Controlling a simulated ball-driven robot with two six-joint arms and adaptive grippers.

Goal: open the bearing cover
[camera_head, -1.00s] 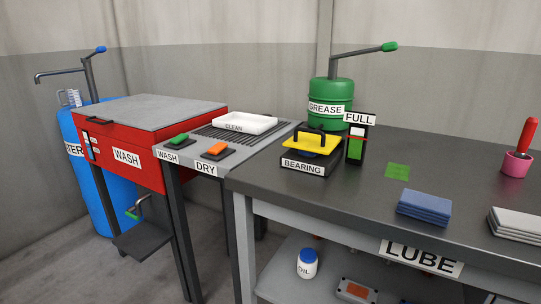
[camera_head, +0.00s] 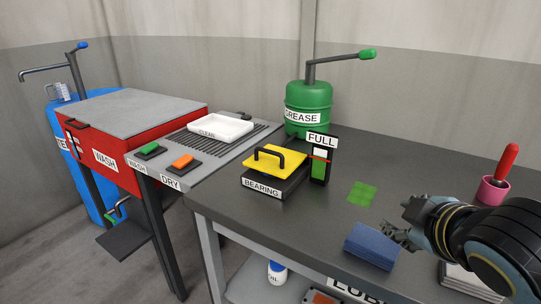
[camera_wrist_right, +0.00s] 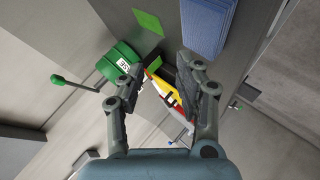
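The bearing box (camera_head: 272,186) stands on the dark workbench, labelled BEARING, with its yellow cover (camera_head: 275,162) lying shut on top. A black handle (camera_head: 268,153) arches over the cover. My right gripper (camera_head: 388,228) is in the head view at the right, above the blue cloths and well away from the cover. In the right wrist view its two fingers (camera_wrist_right: 155,80) stand wide apart with nothing between them close by. The yellow cover (camera_wrist_right: 163,86) shows far off between them, partly hidden. My left gripper is not in view.
Beside the box stands a FULL gauge (camera_head: 319,164), with the green grease drum (camera_head: 309,104) behind. A green patch (camera_head: 361,195) and blue cloths (camera_head: 371,246) lie on the bench (camera_head: 235,208). A pink cup (camera_head: 492,190) holds a red-handled tool. The WASH station (camera_head: 135,105) is left.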

